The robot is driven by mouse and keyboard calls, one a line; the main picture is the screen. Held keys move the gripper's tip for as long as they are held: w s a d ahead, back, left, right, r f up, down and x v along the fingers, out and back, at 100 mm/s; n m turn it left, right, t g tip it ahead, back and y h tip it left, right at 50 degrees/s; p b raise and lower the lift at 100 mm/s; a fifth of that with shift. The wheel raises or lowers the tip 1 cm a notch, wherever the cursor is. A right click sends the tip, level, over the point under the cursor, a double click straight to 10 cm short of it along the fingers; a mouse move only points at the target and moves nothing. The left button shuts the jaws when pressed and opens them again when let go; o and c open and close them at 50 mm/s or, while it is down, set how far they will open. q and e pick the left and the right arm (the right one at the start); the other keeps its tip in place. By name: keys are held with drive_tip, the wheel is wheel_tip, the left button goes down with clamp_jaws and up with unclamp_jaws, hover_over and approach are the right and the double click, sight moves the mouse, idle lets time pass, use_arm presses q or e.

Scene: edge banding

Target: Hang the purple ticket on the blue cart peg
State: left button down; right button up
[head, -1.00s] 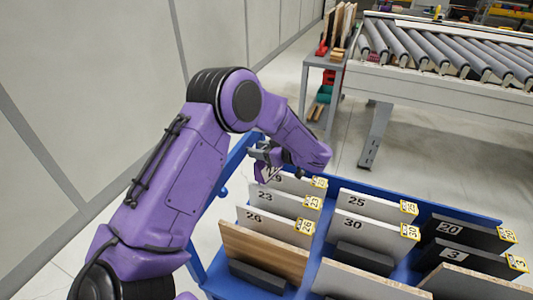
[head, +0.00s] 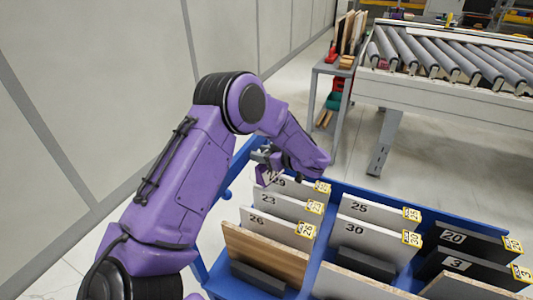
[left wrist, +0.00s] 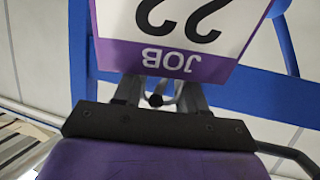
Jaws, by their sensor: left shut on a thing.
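My left gripper (head: 265,156) is shut on the ticket, above the far left corner of the blue cart (head: 465,222). In the left wrist view the ticket (left wrist: 180,58) is white with a purple band reading JOB and a large 22, upside down in the picture. The gripper's fingers (left wrist: 158,92) hold it at the purple band. Blue cart bars pass behind the ticket there. In the head view the ticket is small and mostly hidden by the gripper. A small blue stub (head: 228,194) shows on the cart's left side; I cannot tell if it is the peg. My right gripper is not in view.
The cart holds upright numbered panels, among them 23 (head: 270,205), 25 (head: 375,213) and 20 (head: 470,242), close below the left arm. A roller conveyor (head: 455,60) and a grey stand (head: 330,70) are behind. A wall runs along the left.

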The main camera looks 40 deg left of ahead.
use_arm(q)
drive_tip(key=shift+s+a+f, duration=0.25)
drive_tip(key=shift+s+f, duration=0.15)
drive_tip(key=shift+f, duration=0.05)
drive_tip(key=c, duration=0.9)
unclamp_jaws()
drive_tip(key=o, duration=0.4)
drive_tip(key=shift+f, duration=0.15)
drive_tip(key=shift+c, duration=0.2)
drive_tip(key=shift+a, duration=0.1)
drive_tip(key=v, duration=1)
drive_tip(key=shift+w+d+r+b, duration=0.3)
drive_tip(key=shift+w, duration=0.05)
